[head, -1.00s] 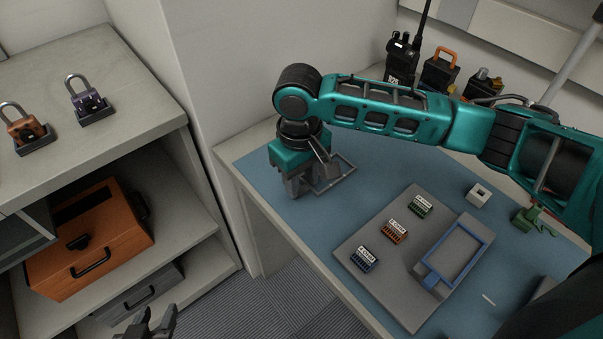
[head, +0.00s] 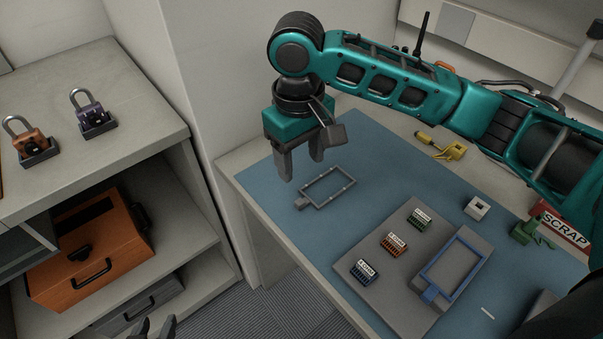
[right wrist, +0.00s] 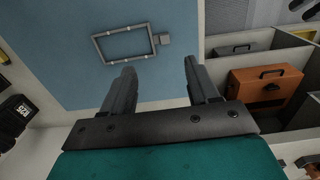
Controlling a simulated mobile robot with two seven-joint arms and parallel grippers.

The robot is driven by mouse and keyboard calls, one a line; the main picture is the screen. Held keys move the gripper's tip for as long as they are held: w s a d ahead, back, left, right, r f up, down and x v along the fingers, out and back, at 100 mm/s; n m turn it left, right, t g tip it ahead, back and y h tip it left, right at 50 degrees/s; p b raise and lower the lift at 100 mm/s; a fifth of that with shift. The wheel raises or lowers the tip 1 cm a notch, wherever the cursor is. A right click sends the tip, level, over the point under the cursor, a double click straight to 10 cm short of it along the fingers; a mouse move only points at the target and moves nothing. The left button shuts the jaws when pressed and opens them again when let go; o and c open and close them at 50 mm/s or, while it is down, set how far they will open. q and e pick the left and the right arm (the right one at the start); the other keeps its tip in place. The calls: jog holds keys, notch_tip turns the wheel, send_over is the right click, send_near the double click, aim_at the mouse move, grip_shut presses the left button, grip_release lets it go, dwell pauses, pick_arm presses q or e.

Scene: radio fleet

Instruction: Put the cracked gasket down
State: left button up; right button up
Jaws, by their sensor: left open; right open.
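The cracked gasket is a grey rectangular frame (head: 327,187) with a small tab at one end. It lies flat on the blue mat (head: 262,195) near the table's left part. It also shows in the right wrist view (right wrist: 126,44), beyond my fingertips. My right gripper (head: 302,170) is open and empty, raised above the mat just left of and behind the gasket, apart from it. Its two fingers show in the right wrist view (right wrist: 158,70) with nothing between them. My left gripper (head: 155,328) shows only in part at the bottom left edge of the head view, open and empty.
A grey tray (head: 375,240) holds a blue frame (head: 452,262) and several small labelled connectors. A red SCRAP sign (head: 564,228) stands at the right. Orange (head: 30,145) and purple (head: 92,115) padlocks stand on the left shelf. The mat's front left is clear.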

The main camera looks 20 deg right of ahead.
notch_tip(320, 180, up, 4)
jog(key=shift+f, duration=0.1)
jog(key=shift+s+a, duration=0.1)
dwell(0.5)
